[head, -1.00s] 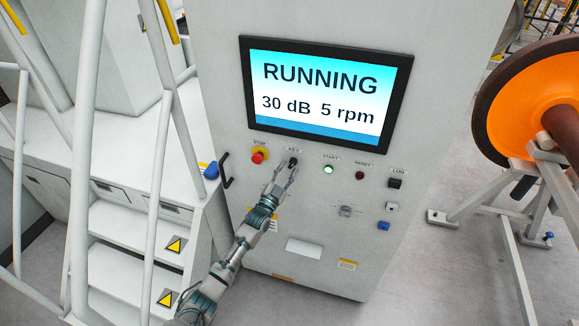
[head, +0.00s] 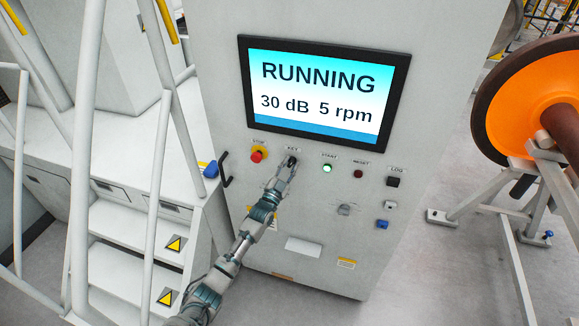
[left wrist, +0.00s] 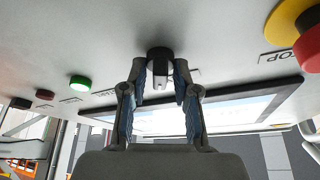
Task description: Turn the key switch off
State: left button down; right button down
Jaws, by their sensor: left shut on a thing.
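The key switch (left wrist: 160,62) is a dark round knob with a pale grip, under the KEY label on the panel. My left gripper (left wrist: 160,88) has its two fingers on either side of the grip in the left wrist view, closed on it. In the head view my left gripper (head: 287,168) covers most of the key switch (head: 292,160). The screen (head: 318,93) reads RUNNING, 30 dB, 5 rpm. My right gripper is not in view.
A red stop button (head: 257,156) on a yellow ring is left of the key. The lit green START button (head: 327,168) and dark red RESET button (head: 358,174) are to its right. White stairs (head: 130,245) stand left, an orange wheel (head: 535,100) right.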

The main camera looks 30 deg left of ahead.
pick_arm(q)
jog(key=shift+f+n, duration=0.2)
jog(key=shift+n, duration=0.1)
jog(key=n+y+p, duration=0.1)
jog(key=n+y, duration=0.1)
jog(key=n, duration=0.3)
jog(key=n+g+y+p, duration=0.1)
jog(key=n+y, duration=0.2)
jog(key=n, duration=0.2)
jog(key=n+g+y+p, duration=0.1)
jog(key=n+y, duration=0.2)
jog(key=n, duration=0.3)
jog(key=shift+d+f, duration=0.1)
jog(key=shift+d, duration=0.15)
jog(key=shift+n, duration=0.3)
jog(key=c, duration=1.2)
grip_release()
jog(key=shift+c, duration=0.2)
jog(key=shift+o, duration=0.4)
jog(key=shift+w+a, duration=0.1)
